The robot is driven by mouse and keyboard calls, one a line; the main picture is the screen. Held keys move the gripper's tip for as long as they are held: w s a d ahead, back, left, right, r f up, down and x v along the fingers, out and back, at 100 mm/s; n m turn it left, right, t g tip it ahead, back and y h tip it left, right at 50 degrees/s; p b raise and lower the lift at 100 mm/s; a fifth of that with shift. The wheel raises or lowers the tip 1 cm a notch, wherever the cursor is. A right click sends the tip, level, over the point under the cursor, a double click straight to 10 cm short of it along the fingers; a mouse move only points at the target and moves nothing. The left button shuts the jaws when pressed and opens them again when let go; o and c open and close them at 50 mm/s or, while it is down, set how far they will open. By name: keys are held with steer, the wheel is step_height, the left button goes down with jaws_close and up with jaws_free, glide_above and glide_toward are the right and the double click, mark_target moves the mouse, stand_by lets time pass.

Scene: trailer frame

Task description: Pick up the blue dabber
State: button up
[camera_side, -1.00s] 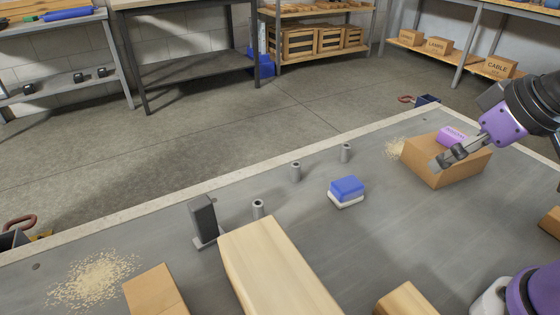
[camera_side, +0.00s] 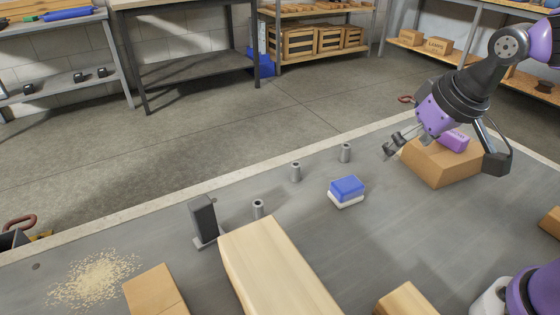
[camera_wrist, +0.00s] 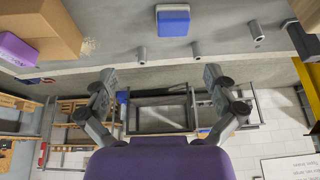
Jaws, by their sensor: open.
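The blue dabber (camera_side: 347,187), a blue block on a white base, rests flat on the grey work surface near the middle of the side view. It also shows at the top of the wrist view (camera_wrist: 173,23). My gripper (camera_side: 392,150) is above the surface, to the right of the dabber and higher than it, apart from it. In the wrist view its two fingers (camera_wrist: 159,77) are spread wide with nothing between them, and the dabber lies beyond them.
A cardboard box (camera_side: 437,170) with a purple item (camera_side: 453,141) stands right of the dabber, below my arm. Grey posts (camera_side: 295,172) and a dark upright block (camera_side: 203,219) stand to the left. A long wooden beam (camera_side: 275,265) lies in front. The surface around the dabber is clear.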

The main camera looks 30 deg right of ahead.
glide_toward(349, 184)
steer(key=shift+g, duration=0.3)
steer(key=x, duration=0.2)
steer(key=w+x, duration=0.1)
steer(key=x, duration=0.1)
steer(key=shift+x, duration=3.15)
steer(key=shift+s, duration=0.2)
steer(key=c, duration=1.1)
